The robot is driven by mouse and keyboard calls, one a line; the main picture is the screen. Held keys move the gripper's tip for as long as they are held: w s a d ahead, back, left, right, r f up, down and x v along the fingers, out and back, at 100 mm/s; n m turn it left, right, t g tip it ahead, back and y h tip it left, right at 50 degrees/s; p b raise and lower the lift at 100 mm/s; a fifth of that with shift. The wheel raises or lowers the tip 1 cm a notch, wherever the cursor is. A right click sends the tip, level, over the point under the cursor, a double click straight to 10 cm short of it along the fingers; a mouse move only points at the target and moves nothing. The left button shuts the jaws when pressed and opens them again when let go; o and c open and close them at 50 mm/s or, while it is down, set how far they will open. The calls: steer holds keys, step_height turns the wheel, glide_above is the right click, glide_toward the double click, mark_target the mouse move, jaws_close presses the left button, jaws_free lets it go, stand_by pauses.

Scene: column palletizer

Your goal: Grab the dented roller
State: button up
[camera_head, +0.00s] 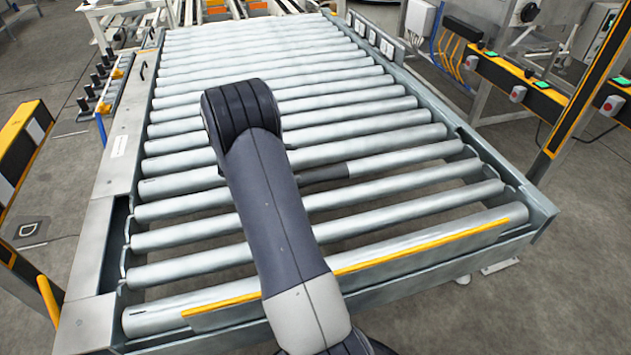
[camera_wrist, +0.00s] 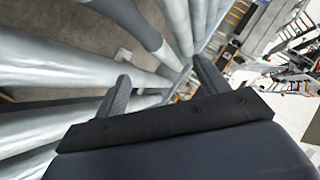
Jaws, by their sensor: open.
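A roller with a dark grey band (camera_head: 323,174) around part of its middle lies in the conveyor among plain metal rollers. I cannot make out a clear dent on any roller. The banded roller also shows in the wrist view, its dark band (camera_wrist: 125,15) at the top, running down toward the space between my fingers. My gripper (camera_wrist: 160,68) is open and empty, its two dark fingers apart above the rollers. In the head view my arm hides the gripper and part of the banded roller.
The conveyor's metal frame (camera_head: 128,150) borders the rollers. A yellow-striped bar (camera_head: 420,246) crosses the near end. Yellow and black posts stand at left (camera_head: 22,145) and right (camera_head: 590,85). Gaps between rollers show the grey floor.

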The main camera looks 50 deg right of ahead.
steer(key=b, duration=0.6)
glide_toward(311, 177)
steer(key=x, duration=0.1)
steer(key=b+x, duration=0.1)
steer(key=x, duration=0.3)
steer(key=shift+s+f, duration=0.35)
steer(key=b+x, duration=0.1)
steer(key=x, duration=0.3)
steer(key=b+x, duration=0.1)
steer(key=x, duration=0.1)
steer(key=shift+w+r+b, duration=0.2)
steer(key=shift+w+b, duration=0.15)
jaws_close()
